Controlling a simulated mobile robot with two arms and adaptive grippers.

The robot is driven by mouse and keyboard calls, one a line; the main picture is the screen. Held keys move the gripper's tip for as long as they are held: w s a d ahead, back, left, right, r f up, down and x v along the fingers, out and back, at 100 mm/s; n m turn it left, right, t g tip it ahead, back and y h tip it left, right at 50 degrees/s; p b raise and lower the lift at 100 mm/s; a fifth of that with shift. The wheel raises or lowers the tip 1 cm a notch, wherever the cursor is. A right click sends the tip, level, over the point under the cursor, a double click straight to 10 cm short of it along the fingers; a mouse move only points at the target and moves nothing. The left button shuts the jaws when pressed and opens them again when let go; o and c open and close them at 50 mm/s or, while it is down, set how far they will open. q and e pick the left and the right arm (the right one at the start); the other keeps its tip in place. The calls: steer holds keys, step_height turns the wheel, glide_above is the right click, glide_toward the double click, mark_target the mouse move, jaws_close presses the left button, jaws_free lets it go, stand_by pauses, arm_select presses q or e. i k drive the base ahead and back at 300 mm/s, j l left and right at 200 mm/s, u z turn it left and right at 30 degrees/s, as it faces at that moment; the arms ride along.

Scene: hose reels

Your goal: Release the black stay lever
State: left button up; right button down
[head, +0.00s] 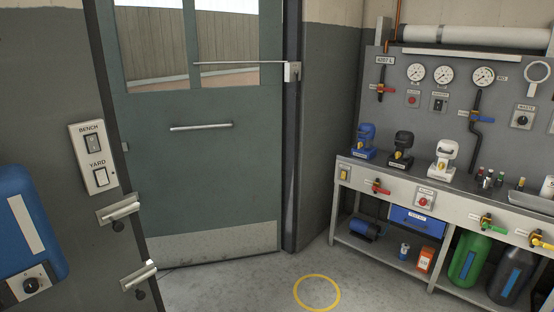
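Neither of my grippers is in view. I cannot make out a part that is clearly the black stay lever. A black device (400,150) with a looped top stands on the bench, between a blue one (364,141) and a white one (443,159). A thin metal rod (240,63) runs across the upper part of the grey-green door (200,180) to a small pale box (292,72) at the frame. Two metal lever handles (118,211) with dark knobs below them are at the lower left.
The workbench (345,162) fills the right side, with gauges (416,73), coloured valves and bottles. A blue box (28,225) and a BENCH/YARD switch plate (94,160) are at left. The floor around the yellow ring (317,276) is clear.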

mark_target(295, 72)
steer(key=i, duration=3.4)
